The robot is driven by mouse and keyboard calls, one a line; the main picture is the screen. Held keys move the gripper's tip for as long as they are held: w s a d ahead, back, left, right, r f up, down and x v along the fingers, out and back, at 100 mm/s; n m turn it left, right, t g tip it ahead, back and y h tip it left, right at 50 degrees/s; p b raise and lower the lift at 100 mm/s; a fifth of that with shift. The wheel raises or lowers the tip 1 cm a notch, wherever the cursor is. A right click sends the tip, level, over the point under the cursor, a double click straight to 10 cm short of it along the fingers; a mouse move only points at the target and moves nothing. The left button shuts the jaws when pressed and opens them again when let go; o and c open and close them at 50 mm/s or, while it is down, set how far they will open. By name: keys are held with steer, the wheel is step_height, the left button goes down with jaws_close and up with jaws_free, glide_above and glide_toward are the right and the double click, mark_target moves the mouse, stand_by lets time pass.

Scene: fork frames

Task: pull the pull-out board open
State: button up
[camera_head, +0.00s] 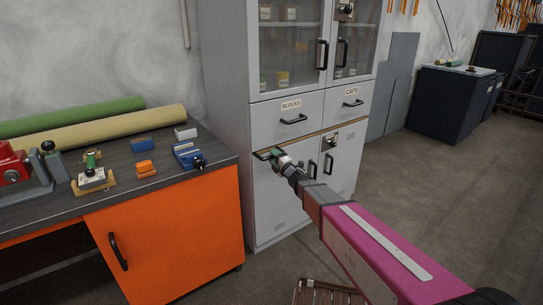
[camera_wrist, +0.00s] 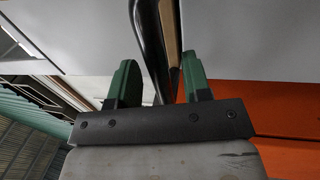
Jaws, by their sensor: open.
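The pull-out board shows as a thin wood-coloured edge (camera_head: 306,137) in the grey cabinet, between the drawers and the lower doors. It also shows as a narrow tan strip (camera_wrist: 171,38) in the wrist view. A black bar handle (camera_wrist: 150,45) runs in front of that strip and passes between my green fingertips. My gripper (camera_head: 275,157) is at the left part of the board's front in the head view. In the wrist view my gripper (camera_wrist: 161,75) is open, its fingers on either side of the handle, with gaps visible. The handle's lower part is hidden behind the gripper body.
The grey cabinet (camera_head: 225,90) has drawers labelled BLOCKS (camera_head: 288,120) and CAPS (camera_head: 349,102) above the board. An orange-fronted workbench (camera_head: 175,235) with tools and blocks stands close on the left. A slatted wooden item (camera_head: 325,293) lies low in front.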

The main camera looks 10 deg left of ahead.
steer(key=shift+x, duration=1.15)
